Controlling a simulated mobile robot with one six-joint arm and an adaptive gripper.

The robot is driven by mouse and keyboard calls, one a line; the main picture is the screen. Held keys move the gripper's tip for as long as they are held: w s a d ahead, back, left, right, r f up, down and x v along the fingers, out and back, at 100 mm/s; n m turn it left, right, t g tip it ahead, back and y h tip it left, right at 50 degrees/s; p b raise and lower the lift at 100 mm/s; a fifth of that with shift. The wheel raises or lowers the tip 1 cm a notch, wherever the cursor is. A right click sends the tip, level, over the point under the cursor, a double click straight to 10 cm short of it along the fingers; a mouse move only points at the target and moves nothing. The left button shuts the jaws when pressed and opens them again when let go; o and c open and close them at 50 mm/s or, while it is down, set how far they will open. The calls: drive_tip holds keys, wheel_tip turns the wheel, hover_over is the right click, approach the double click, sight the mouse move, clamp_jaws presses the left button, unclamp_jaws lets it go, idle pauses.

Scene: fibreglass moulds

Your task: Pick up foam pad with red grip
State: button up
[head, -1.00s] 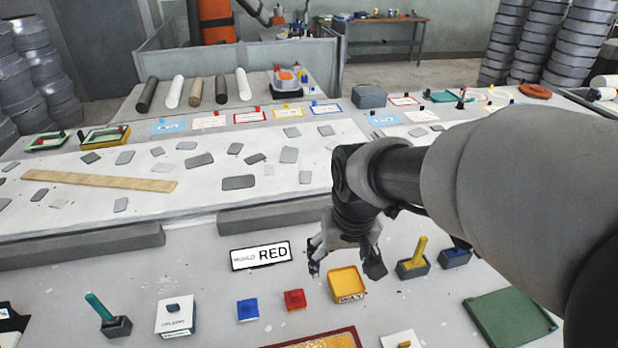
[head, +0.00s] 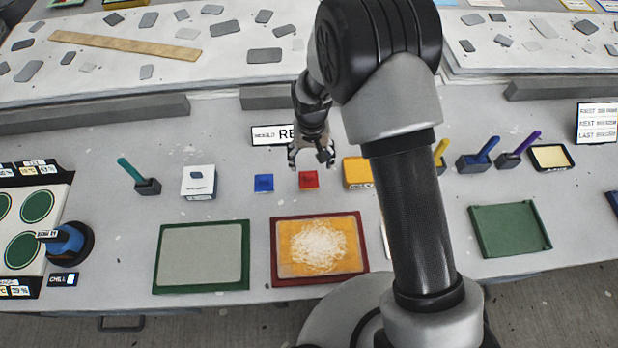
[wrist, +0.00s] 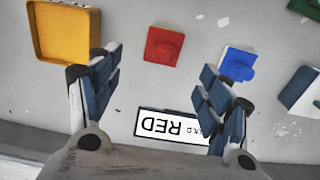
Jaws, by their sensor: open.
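The foam pad with red grip (head: 309,181) is a small red square block on the grey bench. It also shows in the wrist view (wrist: 164,46), with a raised red knob on top, between a yellow tray and a blue pad. My gripper (head: 312,160) is open and empty, just behind and above the red pad in the head view. In the wrist view my gripper's (wrist: 162,60) fingers are spread to either side of the pad in the picture, and the pad appears beyond the tips. I see no contact.
A blue pad (head: 264,183) stands left of the red one, and a yellow tray (head: 356,174) close on the right. The RED sign (wrist: 170,126) lies behind the pads. A red-framed panel (head: 277,250) lies in front. Bare bench surrounds the red pad.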

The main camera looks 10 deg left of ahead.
sight(309, 173)
wheel_tip(309, 173, down, 6)
drive_tip(key=shift+r+b, duration=0.1)
drive_tip(key=shift+b, duration=0.25)
drive_tip(key=f, duration=0.3)
drive_tip(key=f+b, duration=0.1)
drive_tip(key=f, duration=0.1)
drive_tip(key=shift+a, duration=0.35)
drive_tip(key=c, duration=1.2)
drive_tip(key=shift+r, duration=0.1)
drive_tip(key=shift+c, duration=0.2)
wheel_tip(309, 173, up, 20)
drive_tip(key=p, duration=0.3)
